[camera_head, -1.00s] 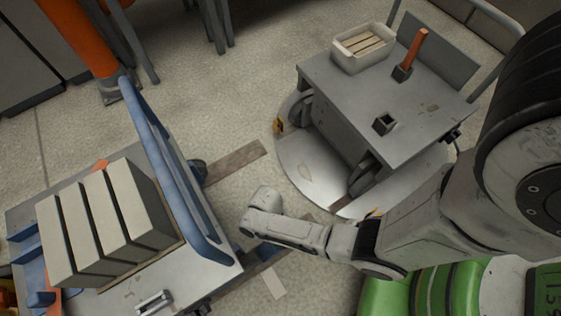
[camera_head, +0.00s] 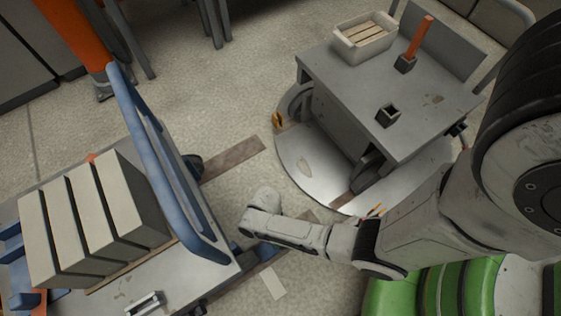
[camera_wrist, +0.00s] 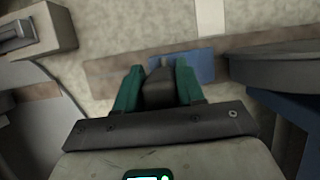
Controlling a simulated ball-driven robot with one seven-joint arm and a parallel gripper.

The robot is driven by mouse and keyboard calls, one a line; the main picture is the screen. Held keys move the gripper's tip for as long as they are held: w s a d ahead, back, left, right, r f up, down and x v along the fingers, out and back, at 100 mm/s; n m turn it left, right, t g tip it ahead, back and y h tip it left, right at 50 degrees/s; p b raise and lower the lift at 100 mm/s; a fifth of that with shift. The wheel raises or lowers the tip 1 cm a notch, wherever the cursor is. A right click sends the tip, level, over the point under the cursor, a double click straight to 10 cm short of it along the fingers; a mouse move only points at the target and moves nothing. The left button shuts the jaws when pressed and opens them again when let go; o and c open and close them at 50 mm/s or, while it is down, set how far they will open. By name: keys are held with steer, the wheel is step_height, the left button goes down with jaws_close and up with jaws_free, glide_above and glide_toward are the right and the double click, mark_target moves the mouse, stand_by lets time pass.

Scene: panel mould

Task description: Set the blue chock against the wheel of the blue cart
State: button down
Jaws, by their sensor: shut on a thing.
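The blue cart (camera_head: 215,268) stands at lower left in the head view, with a blue push handle and a grey deck. One dark wheel (camera_head: 192,165) shows at its far side. In the wrist view, my gripper (camera_wrist: 158,82) has its green fingers closed around a dark piece. The blue chock (camera_wrist: 193,64) shows just beyond the fingertips, over a brown floor strip. A dark rounded thing (camera_wrist: 285,66), apparently a cart wheel, lies right of it with a small gap.
Pale slabs (camera_head: 95,215) load the blue cart's deck. A grey cart (camera_head: 345,88) with a tray (camera_head: 365,40) stands on a round floor plate (camera_head: 300,160) at right. Green cylinders (camera_head: 440,290) lie at lower right. Open floor (camera_head: 245,100) lies between the carts.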

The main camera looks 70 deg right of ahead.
steer(key=shift+f+b, duration=0.4)
steer(key=shift+f, duration=0.15)
steer(key=c, duration=0.6)
jaws_free()
steer(key=p+v, duration=0.6)
steer(key=v, duration=0.5)
steer(key=s+d+r+n+t+h+p, duration=0.1)
steer(key=d+r+n+t+p, duration=0.1)
steer(key=r+p, duration=1.2)
steer(key=s+d+r+n+t+h+p, duration=0.1)
steer(key=d+r+n+p, duration=0.3)
steer(key=r+p, duration=1)
step_height(320, 180, up, 24)
steer(key=shift+s+r+t+h, duration=0.1)
steer(key=shift+s+t+h, duration=0.25)
steer(key=shift+t, duration=0.45)
